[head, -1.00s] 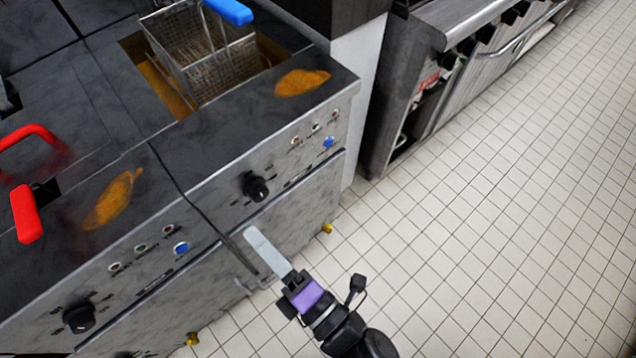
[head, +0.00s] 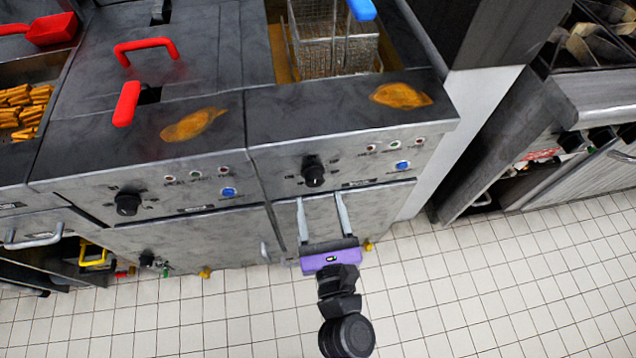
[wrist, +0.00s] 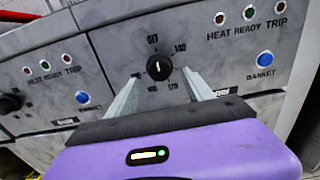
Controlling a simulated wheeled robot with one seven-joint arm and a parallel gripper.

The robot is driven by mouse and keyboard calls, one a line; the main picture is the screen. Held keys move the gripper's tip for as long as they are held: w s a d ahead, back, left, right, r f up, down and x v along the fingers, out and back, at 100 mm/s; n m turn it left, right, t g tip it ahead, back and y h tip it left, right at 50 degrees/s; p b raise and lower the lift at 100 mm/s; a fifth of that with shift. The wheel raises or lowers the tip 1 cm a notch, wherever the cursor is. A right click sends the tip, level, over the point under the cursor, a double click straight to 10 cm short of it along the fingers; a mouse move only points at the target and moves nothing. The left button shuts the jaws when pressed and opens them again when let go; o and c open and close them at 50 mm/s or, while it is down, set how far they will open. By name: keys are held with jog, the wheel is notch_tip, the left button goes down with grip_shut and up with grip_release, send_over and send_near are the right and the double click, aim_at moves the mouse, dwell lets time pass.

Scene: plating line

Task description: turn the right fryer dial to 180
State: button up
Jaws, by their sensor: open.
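The right fryer dial (head: 313,172) is a round black knob with a white pointer line on the front panel of the right fryer (head: 352,146). In the wrist view the dial (wrist: 159,67) has its pointer roughly upright, towards the OFF mark; marks such as 140 and 170 stand around it. My gripper (head: 320,203) is open and empty, its two pale fingers spread below the dial in the head view. In the wrist view my gripper (wrist: 163,95) has a finger on each side of the dial's lower part; I cannot tell whether they touch.
The left fryer's dial (head: 128,203) is a similar black knob on the panel to the left. A blue BASKET button (head: 402,165) sits right of the dial. Red handles (head: 127,103) and a fryer basket (head: 335,45) are above. Tiled floor (head: 480,290) is clear.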

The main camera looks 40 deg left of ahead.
aim_at(315, 183)
jog(key=shift+x, duration=2.5)
grip_shut()
